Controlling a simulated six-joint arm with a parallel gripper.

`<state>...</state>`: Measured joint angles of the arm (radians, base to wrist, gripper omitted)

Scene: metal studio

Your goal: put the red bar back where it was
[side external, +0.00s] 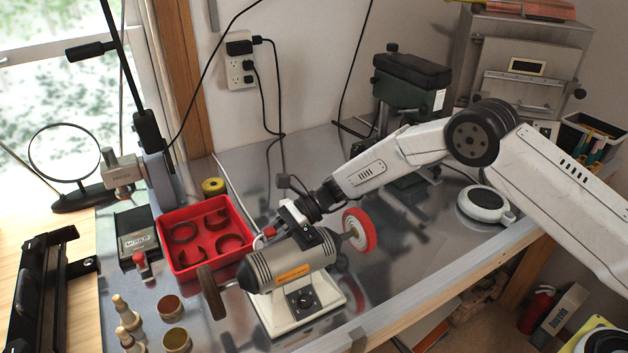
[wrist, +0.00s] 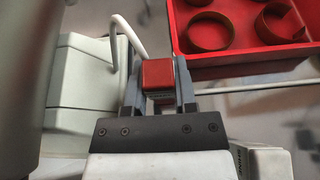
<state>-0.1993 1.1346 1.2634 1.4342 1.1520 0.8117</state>
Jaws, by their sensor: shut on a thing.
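The red bar (wrist: 157,73) sits between the two fingers of my gripper (wrist: 158,88) in the wrist view. My gripper is shut on it. In the side view a small red end of the bar (side external: 270,231) shows at the tip of my gripper (side external: 274,234), just behind the bench grinder and right of the red tray. The grinder hides part of my gripper there. I cannot tell whether the bar touches the bench.
The bench grinder (side external: 293,265) stands close in front of my gripper, its red wheel (side external: 360,232) to the right. The red tray (side external: 197,268) holds several dark rings; it also shows in the wrist view (wrist: 245,72). A white cable (wrist: 132,38) runs near my fingers.

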